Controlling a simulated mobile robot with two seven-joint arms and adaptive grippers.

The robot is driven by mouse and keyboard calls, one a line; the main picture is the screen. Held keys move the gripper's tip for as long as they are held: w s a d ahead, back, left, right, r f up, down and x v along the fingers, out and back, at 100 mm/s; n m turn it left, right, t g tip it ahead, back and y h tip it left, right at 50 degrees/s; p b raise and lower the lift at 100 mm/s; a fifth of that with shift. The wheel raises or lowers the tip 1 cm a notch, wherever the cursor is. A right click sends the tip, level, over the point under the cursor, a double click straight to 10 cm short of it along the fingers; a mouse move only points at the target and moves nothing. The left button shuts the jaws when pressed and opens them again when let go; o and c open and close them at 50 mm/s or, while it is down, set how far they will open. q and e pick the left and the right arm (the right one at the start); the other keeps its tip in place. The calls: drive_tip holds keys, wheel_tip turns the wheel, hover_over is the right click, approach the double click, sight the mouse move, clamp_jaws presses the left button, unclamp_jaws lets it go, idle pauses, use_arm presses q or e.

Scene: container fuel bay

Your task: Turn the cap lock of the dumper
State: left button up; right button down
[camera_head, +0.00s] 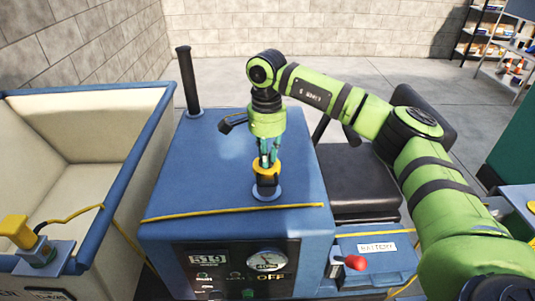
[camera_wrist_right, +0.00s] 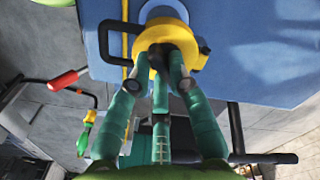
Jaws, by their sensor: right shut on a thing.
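The blue dumper (camera_head: 210,175) fills the middle of the head view. Its cap lock (camera_head: 267,170) is a yellow and black piece on a short filler neck (camera_head: 267,190) on the dumper's top. My right gripper (camera_head: 267,158) comes down on it from above, and its fingers are shut on it. In the right wrist view the green fingers (camera_wrist_right: 162,85) close on the dark middle of the yellow cap lock (camera_wrist_right: 160,40). The fingers hide part of the cap. My left gripper is not in view.
A black exhaust pipe (camera_head: 188,82) stands at the dumper's back left. A black seat (camera_head: 355,180) and a battery box (camera_head: 375,255) with a red handle (camera_head: 355,262) are at the right. An open skip (camera_head: 80,130) is at the left. A yellow nozzle (camera_head: 18,230) sits at the far left.

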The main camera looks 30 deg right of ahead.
drive_tip(key=m, duration=0.4)
drive_tip(key=shift+w+a+m, duration=0.1)
drive_tip(key=shift+m, duration=0.2)
drive_tip(key=m, duration=0.4)
drive_tip(key=shift+w+m, duration=0.1)
drive_tip(key=shift+m, duration=0.2)
drive_tip(key=c, duration=1.1)
unclamp_jaws()
drive_tip(key=shift+c, duration=0.2)
wheel_tip(320, 180, up, 12)
